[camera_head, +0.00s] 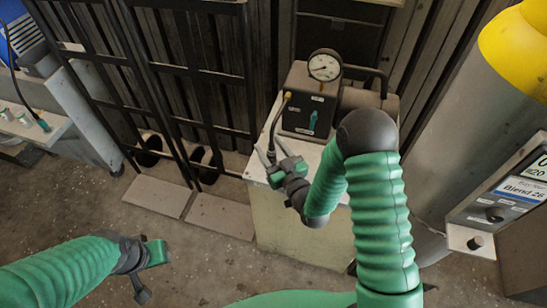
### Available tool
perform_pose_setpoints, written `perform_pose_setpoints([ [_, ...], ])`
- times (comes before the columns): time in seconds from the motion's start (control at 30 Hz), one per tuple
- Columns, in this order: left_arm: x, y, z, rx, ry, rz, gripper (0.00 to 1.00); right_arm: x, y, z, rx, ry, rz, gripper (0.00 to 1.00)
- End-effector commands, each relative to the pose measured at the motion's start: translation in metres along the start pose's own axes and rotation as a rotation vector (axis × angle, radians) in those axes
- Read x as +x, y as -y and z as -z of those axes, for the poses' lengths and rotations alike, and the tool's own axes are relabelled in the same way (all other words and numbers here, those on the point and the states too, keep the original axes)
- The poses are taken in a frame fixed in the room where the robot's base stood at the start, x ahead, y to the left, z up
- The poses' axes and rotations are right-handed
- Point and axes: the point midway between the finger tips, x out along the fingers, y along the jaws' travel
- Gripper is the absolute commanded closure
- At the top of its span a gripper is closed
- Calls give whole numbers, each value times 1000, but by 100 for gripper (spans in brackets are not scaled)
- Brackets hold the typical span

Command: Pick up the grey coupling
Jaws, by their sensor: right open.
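I cannot clearly make out a grey coupling. A dark hose (274,122) runs down from a brass fitting on the grey gauge box (303,108), and its lower end reaches my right gripper (271,149). That gripper is open, its two grey fingers spread at the left front edge of the pale bench top, one on each side of the hose end. What lies between the fingers is too small to tell. My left gripper (150,271) is low at the left over the floor, far from the bench; its jaw state is unclear.
The box carries a round dial gauge (324,66). The pale cabinet (300,225) stands below it. A black rack (165,70) stands at the left, with floor slabs before it. A control panel (505,195) and a yellow object (518,48) are at the right.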

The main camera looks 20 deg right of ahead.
Motion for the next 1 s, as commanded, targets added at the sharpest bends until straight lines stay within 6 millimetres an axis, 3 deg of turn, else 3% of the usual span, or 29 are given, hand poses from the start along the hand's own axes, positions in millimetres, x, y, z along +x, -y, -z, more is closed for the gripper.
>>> perform_pose_setpoints([
  [0.27, 0, 0, 0, 0, 0, 0, 64, 9, 0, 0, 0, 0, 0, 48],
  [0.67, 0, 0, 0, 0, 0, 0, 64, 8, 0, 0, 0, 1, 0, 99],
  [1.0, 0, 0, 0, 0, 0, 0, 64, 9, 0, 0, 0, 0, 1, 100],
])
